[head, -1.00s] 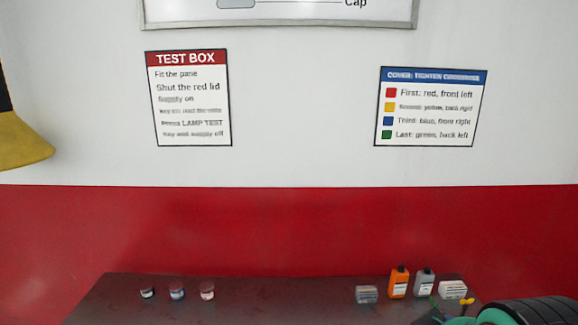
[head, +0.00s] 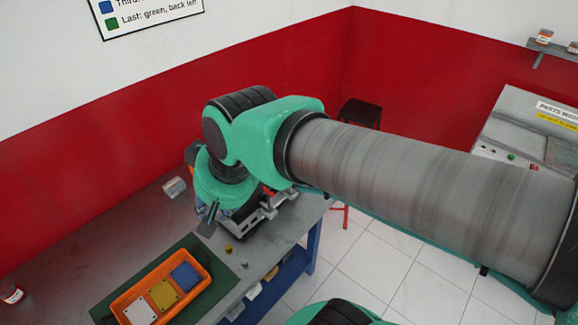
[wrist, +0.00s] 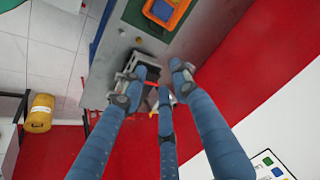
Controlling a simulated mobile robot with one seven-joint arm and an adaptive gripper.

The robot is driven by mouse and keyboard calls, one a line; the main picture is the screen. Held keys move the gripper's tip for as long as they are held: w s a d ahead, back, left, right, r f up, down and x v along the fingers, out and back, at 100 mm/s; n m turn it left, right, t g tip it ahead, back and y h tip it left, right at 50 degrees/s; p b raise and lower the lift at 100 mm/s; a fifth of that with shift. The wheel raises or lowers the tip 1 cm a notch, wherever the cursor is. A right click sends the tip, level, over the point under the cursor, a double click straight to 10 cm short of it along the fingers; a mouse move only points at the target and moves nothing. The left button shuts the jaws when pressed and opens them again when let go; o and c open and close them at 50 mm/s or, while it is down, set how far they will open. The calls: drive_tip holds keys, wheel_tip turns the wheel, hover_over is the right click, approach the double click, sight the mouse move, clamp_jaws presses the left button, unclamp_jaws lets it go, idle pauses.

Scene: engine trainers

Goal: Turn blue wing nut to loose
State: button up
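The blue wing nut cannot be made out in either view. A grey-white engine trainer part (head: 268,212) stands at the far end of the bench, mostly hidden under my teal arm joints. In the wrist view it shows as a pale and dark frame (wrist: 141,66) with red parts, partly covered by my fingers. My gripper (wrist: 158,86) has three blue-grey fingers spread apart, with nothing seen held between them. The fingertips overlap the trainer in the wrist view; whether they touch it cannot be told. In the head view the gripper is mostly hidden behind the arm.
An orange tray (head: 150,276) holding blue, yellow and white plates lies on a green mat (head: 226,273) on the grey bench (head: 60,262). A dark stool (head: 359,113) stands past the bench; tiled floor lies to the right.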

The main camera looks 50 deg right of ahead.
drive_tip(key=w+d+f+m+p, duration=0.3)
drive_tip(key=w+d+m+p, duration=0.6)
drive_tip(key=w+d+m, duration=0.55)
drive_tip(key=s+d+f+m+p, duration=0.2)
drive_tip(key=d+f+m, duration=0.2)
drive_tip(key=d+m, duration=0.2)
drive_tip(key=s+d+f+m+p, duration=0.2)
drive_tip(key=d+m, duration=0.4)
drive_tip(key=d, duration=0.5)
drive_tip(key=s+d+f+m+p, duration=0.2)
drive_tip(key=d+f+m+p, duration=0.1)
drive_tip(key=d+f+m, duration=0.3)
drive_tip(key=shift+s+d+g+p, duration=0.3)
drive_tip(key=shift+d+g+p, duration=0.1)
drive_tip(key=shift+d, duration=0.75)
drive_tip(key=shift+f+m, duration=0.15)
drive_tip(key=shift+m, duration=0.1)
drive_tip(key=b+x, duration=0.1)
drive_tip(key=x, duration=0.5)
drive_tip(key=b+x, duration=0.1)
drive_tip(key=x, duration=0.6)
drive_tip(key=shift+w+d+f+b, duration=0.2)
drive_tip(key=shift+f+b, duration=0.1)
drive_tip(key=shift+b, duration=0.1)
clamp_jaws()
